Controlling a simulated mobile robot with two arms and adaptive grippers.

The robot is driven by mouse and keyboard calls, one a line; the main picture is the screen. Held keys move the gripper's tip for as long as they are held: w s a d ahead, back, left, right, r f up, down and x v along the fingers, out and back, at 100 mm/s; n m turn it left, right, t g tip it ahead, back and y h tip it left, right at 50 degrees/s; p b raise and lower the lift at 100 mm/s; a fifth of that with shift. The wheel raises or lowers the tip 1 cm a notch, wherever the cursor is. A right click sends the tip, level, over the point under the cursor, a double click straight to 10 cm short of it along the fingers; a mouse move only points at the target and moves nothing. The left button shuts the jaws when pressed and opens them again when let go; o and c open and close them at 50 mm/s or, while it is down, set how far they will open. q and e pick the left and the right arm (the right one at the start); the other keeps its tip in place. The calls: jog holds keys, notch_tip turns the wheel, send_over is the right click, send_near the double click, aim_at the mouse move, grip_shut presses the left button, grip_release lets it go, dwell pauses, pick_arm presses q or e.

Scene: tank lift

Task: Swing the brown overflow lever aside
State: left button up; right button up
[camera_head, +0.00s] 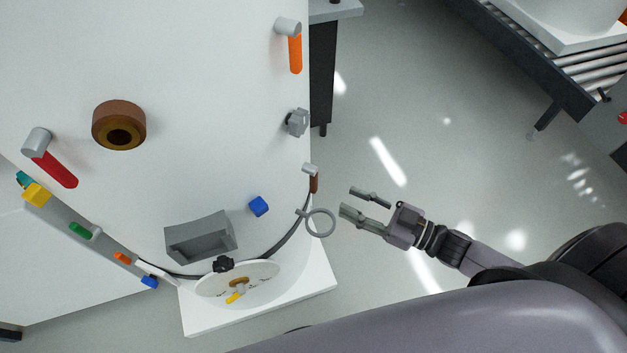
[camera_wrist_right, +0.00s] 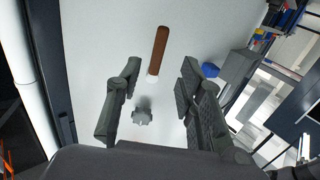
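The brown overflow lever (camera_head: 314,184) hangs from a pale grey hub on the right side of the white tank in the head view. In the right wrist view the brown lever (camera_wrist_right: 158,50) shows ahead, seen between the two fingers, with its pale hub at the lower end. My right gripper (camera_head: 349,200) is open, to the right of the lever and clear of the tank. In the right wrist view my right gripper (camera_wrist_right: 160,72) has its fingers spread with nothing between them. My left gripper is out of view.
On the tank are an orange lever (camera_head: 295,55), a red lever (camera_head: 56,171), a grey knob (camera_head: 297,122), a blue block (camera_head: 258,206) and a grey box (camera_head: 202,237). A grey ring (camera_head: 320,222) sticks out just left of my right gripper. Open floor lies right.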

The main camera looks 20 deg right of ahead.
aim_at(317, 186)
jog(key=p+x, duration=0.1)
jog(key=x, duration=0.9)
jog(key=shift+w+a+p, duration=0.15)
jog(key=shift+w+p, duration=0.1)
jog(key=shift+p, duration=0.1)
jog(key=shift+f, duration=0.1)
jog(key=shift+c, duration=0.5)
grip_shut()
